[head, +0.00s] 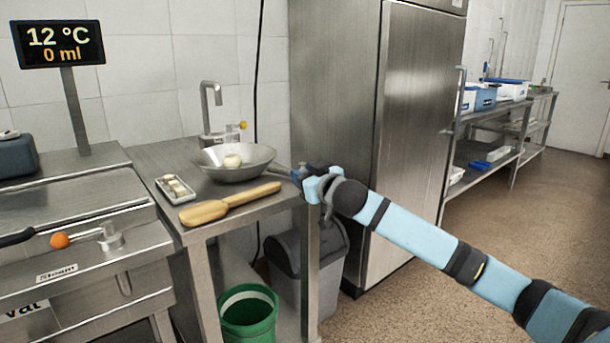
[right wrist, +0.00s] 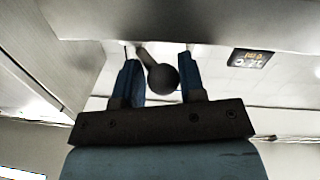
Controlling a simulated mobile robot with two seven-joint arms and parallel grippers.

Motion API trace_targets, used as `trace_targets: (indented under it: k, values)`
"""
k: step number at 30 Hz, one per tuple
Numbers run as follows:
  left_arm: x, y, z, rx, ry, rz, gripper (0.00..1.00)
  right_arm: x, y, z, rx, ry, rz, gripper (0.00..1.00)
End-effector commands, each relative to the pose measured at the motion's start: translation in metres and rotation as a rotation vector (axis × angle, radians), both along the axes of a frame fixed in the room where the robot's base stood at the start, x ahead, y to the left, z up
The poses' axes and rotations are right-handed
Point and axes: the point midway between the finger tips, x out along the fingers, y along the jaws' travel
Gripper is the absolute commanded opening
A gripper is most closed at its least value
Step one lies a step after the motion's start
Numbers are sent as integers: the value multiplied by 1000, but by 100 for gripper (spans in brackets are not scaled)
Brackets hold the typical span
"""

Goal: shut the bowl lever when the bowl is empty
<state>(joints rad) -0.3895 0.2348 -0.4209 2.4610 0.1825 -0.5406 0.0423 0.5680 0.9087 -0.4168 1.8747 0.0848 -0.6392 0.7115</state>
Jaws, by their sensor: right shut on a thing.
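The shallow metal bowl (head: 208,160) stands on the steel side table, under the tap. It is not empty: a pale round lump (head: 232,161) lies in it. A grey lever rod (head: 281,169) reaches from the bowl's right side toward my right gripper (head: 302,178). In the right wrist view, a dark round knob on a short stem (right wrist: 163,78) sits between the fingers of my right gripper (right wrist: 158,76). My right gripper is shut on this lever, at the table's right edge. My left gripper is not in view.
A wooden paddle (head: 229,204) and a small tray of pale pieces (head: 185,189) lie on the table. A steel tap (head: 208,109) rises behind the bowl. A green bucket (head: 248,316) and grey bin (head: 285,264) stand below. A steel cabinet (head: 420,115) stands right.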

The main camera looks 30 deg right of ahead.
Motion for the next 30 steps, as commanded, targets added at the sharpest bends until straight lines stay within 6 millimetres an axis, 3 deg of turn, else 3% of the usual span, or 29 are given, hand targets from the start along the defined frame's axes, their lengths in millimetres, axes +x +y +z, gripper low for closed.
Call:
trace_targets:
  k: [19,30]
  values:
    - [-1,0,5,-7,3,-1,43,2,3,1,5,-2,-41,13]
    - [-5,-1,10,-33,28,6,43,9,14,3,11,-1,-240,13]
